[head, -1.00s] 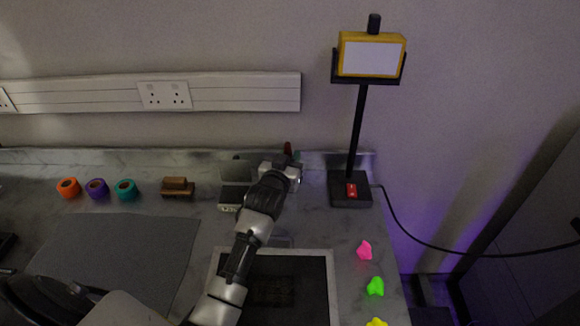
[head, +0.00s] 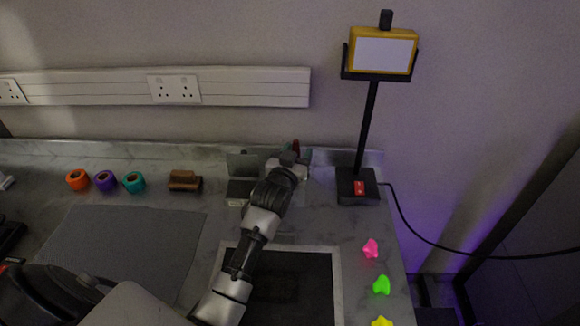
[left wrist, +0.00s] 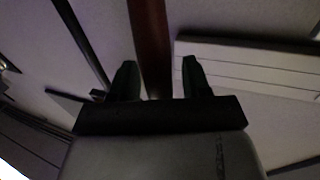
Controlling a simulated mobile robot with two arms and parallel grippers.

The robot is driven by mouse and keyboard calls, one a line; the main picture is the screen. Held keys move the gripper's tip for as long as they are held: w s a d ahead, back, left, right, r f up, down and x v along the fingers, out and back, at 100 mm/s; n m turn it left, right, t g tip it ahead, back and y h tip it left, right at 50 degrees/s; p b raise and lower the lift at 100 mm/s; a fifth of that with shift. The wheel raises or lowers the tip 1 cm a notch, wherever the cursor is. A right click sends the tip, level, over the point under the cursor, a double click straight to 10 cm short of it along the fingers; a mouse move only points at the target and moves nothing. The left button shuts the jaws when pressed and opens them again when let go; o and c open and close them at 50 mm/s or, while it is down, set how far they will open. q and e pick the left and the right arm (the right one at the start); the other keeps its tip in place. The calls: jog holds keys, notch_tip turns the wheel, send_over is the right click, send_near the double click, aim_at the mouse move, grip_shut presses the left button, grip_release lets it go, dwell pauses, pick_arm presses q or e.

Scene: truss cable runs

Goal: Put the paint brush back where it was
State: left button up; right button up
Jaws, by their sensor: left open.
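My left gripper (head: 291,162) is at the back of the worktop, left of the lamp stand. A small red tip (head: 295,146), probably the paint brush, shows just behind it; the rest is hidden by the gripper. In the left wrist view, a reddish-brown bar, seemingly the paint brush handle (left wrist: 152,45), runs down between the two dark fingers of the left gripper (left wrist: 157,82). The fingers are open, with a gap on each side of the handle. The brush head cannot be made out. My right gripper is not in view.
A grey-green box-like object (head: 241,178) stands just left of the gripper. The lamp stand (head: 357,187) is close on the right. A wooden block (head: 185,181) and tape rolls (head: 105,181) are farther left. A dark framed panel (head: 285,285) lies in front; coloured pieces (head: 381,285) line the right edge.

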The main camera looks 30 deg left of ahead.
pick_arm(q)
jog(key=s+d+b, duration=0.1)
jog(key=s, duration=1)
jog(key=shift+s+d+b, duration=0.25)
jog(key=shift+d+b, duration=0.05)
jog(key=shift+b, duration=0.05)
